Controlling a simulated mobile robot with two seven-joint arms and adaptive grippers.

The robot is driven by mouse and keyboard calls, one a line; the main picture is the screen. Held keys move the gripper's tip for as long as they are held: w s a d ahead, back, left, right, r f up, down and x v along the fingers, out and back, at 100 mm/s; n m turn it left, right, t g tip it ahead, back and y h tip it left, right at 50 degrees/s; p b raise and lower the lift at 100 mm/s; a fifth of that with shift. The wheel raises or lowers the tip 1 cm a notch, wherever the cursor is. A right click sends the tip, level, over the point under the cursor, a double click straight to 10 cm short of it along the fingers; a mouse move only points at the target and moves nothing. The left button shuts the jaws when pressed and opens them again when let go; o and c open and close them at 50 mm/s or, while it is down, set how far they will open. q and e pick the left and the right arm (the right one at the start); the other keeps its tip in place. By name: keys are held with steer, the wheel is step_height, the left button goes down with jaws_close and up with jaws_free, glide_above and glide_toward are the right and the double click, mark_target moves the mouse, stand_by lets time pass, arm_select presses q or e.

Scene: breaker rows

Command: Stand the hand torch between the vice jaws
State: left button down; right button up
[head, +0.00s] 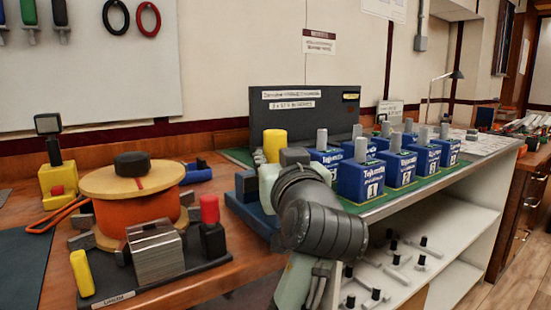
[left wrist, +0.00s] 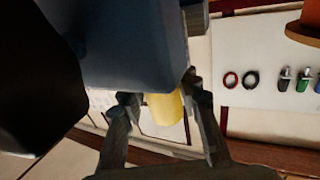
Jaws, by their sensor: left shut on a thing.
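The hand torch shows as a yellow cylinder (head: 275,143), upright at the near end of the bench top. My left gripper (head: 281,160) is shut on it. In the left wrist view, which is upside down, the yellow torch (left wrist: 165,108) sits between the two fingers (left wrist: 160,105), against a large blue body (left wrist: 130,45). That body looks like the vice, whose blue part (head: 245,188) also shows left of my gripper in the head view. My arm hides the torch's lower part and most of the vice, so I cannot tell whether the torch is between the jaws or how deep it sits.
Several blue boxes with grey posts (head: 361,180) stand close to the right of my arm. A dark panel (head: 305,112) rises behind. At left, a stand with an orange spool (head: 132,205) and a red-topped block (head: 210,225) crowds the wooden bench.

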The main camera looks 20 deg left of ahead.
arm_select(q)
steer(key=shift+f+b, duration=0.45)
steer(key=shift+f, duration=0.2)
